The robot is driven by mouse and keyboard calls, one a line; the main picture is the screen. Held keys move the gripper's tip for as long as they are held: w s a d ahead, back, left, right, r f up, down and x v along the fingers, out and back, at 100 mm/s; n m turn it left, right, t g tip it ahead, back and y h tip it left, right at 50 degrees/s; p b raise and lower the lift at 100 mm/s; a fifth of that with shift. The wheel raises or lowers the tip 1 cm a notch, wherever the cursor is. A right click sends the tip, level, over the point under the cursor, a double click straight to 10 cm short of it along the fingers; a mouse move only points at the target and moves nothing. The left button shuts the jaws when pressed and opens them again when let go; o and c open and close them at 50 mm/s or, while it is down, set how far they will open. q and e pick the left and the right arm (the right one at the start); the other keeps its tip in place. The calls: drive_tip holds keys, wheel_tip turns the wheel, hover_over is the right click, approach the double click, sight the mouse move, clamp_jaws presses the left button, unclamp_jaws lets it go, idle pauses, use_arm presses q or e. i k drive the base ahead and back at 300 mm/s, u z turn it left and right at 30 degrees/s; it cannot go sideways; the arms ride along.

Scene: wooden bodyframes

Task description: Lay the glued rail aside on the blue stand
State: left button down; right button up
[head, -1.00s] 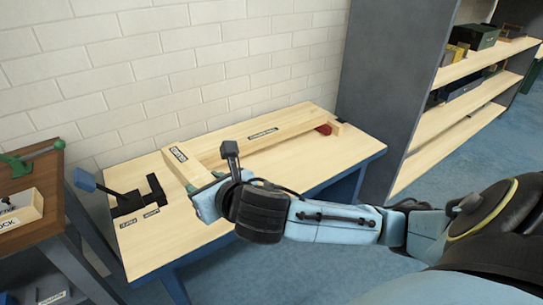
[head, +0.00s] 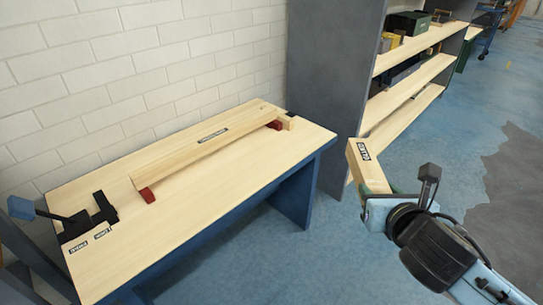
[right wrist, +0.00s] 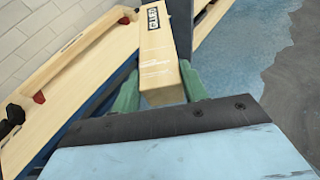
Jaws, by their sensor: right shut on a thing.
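The glued rail (head: 362,170) is a short light-wood bar with a dark-lettered label at its far end. My right gripper (head: 378,197) is shut on its near end and holds it in the air over the floor, right of the workbench. In the right wrist view the rail (right wrist: 158,55) sits between the green fingers of the gripper (right wrist: 160,90) and points away from the wrist. I cannot make out a blue stand in either view. My left gripper is not in view.
The blue-framed workbench (head: 225,205) carries a long labelled beam (head: 205,140) on red blocks (head: 147,195) and a black clamp (head: 85,222) at its left end. A grey shelf unit (head: 335,85) stands behind the rail. Blue floor (head: 300,270) lies open in front.

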sight(226, 196)
drive_tip(key=z, duration=1.15)
drive_tip(key=k, duration=1.25)
drive_tip(key=u, duration=1.95)
drive_tip(key=i, duration=1)
